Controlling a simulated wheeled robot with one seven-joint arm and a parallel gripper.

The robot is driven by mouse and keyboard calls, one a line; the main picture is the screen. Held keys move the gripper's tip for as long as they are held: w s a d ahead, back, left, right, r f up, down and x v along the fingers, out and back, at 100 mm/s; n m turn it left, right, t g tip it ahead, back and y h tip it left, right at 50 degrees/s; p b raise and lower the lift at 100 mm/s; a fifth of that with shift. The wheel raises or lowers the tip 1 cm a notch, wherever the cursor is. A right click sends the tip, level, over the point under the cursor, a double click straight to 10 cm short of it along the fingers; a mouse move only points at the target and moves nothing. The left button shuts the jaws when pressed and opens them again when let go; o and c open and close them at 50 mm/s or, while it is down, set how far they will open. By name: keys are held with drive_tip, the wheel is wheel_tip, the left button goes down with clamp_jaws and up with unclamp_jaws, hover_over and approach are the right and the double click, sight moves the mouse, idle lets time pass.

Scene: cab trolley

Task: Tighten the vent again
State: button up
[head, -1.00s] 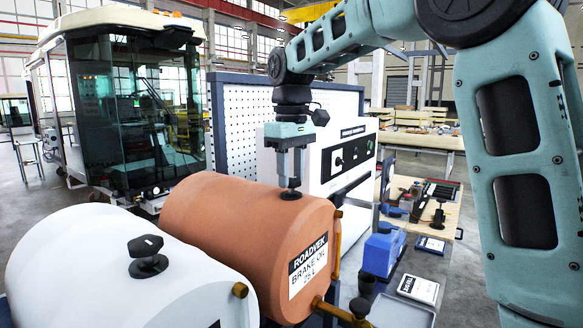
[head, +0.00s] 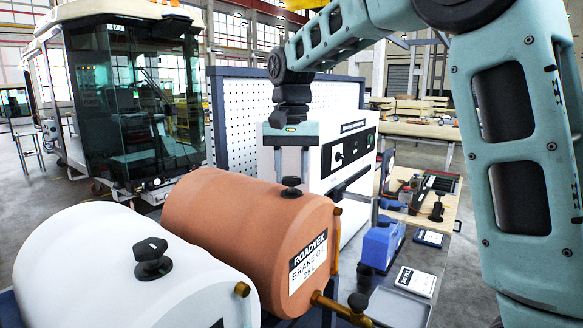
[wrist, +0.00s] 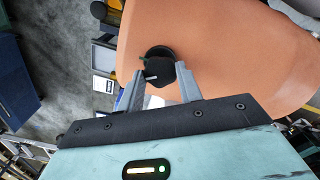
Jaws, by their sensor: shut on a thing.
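The orange drum (head: 235,220) lies on its side, labelled "ROADVEK BRAKE OIL 25 L". A black vent knob (head: 291,190) sits on top near its labelled end. My gripper (head: 291,178) points straight down over this vent, its fingertips at the knob. In the wrist view, the two grey fingers (wrist: 162,74) are on either side of the black knob (wrist: 159,66), shut on it. The fingers hide part of the knob's edges. I cannot tell how tightly the vent is seated.
A white drum (head: 100,260) with its own black vent knob (head: 152,260) lies to the left. A brass tap (head: 340,308) is at the orange drum's lower front. A white pegboard (head: 240,120) stands behind, and a blue container (head: 381,245) stands to the right.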

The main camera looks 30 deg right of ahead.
sight(292, 177)
drive_tip(key=m+p, duration=0.1)
drive_tip(key=m, duration=0.5)
drive_tip(key=shift+m, duration=0.3)
idle(0.4)
drive_tip(key=o, duration=1)
wheel_tip(292, 177, up, 18)
drive_tip(key=shift+f+b, duration=0.25)
drive_tip(key=shift+b, duration=0.55)
drive_tip(key=shift+f, duration=0.1)
